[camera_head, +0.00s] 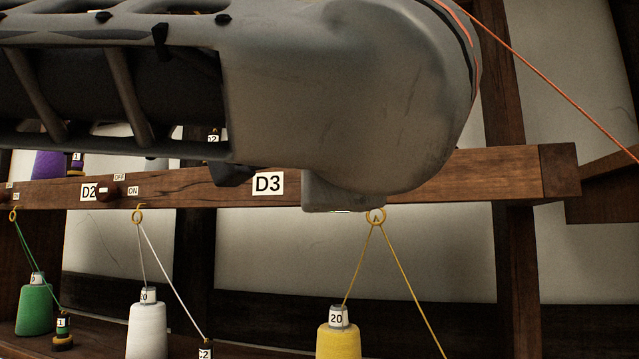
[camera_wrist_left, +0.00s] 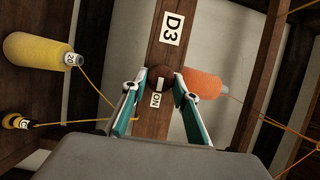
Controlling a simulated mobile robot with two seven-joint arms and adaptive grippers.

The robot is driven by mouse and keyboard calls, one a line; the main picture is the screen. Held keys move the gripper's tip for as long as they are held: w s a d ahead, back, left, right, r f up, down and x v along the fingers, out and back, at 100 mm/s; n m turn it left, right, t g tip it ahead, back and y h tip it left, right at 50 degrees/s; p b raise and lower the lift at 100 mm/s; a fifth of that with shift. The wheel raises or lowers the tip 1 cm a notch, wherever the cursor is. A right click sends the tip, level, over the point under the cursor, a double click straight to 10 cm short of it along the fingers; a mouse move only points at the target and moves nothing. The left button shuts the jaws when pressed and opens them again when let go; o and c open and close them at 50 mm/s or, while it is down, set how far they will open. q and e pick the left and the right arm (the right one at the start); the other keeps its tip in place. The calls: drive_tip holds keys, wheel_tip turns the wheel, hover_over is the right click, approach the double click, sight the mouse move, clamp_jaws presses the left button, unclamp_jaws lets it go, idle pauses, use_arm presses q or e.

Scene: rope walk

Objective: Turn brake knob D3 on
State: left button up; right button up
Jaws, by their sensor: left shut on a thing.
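In the left wrist view, the D3 brake knob (camera_wrist_left: 153,81) is a dark round knob on the wooden rail, with a white mark that lies along the rail on the side of its ON label (camera_wrist_left: 156,100). The D3 label (camera_wrist_left: 173,28) is above it there and also shows in the head view (camera_head: 267,184). My left gripper (camera_wrist_left: 160,78) is shut on the knob, one teal finger on each side. No OFF label of this knob can be seen. In the head view my left arm hides the knob and fingertips. My right gripper is out of view.
The rail (camera_head: 510,178) also carries knob D2 (camera_head: 109,191) with OFF and ON labels. Yellow (camera_head: 338,341), white (camera_head: 147,325) and green (camera_head: 36,310) spools stand below, their cords running through rings under the rail. An orange spool (camera_wrist_left: 205,86) is beside the right finger.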

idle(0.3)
use_arm(q)
drive_tip(key=o, duration=1.1)
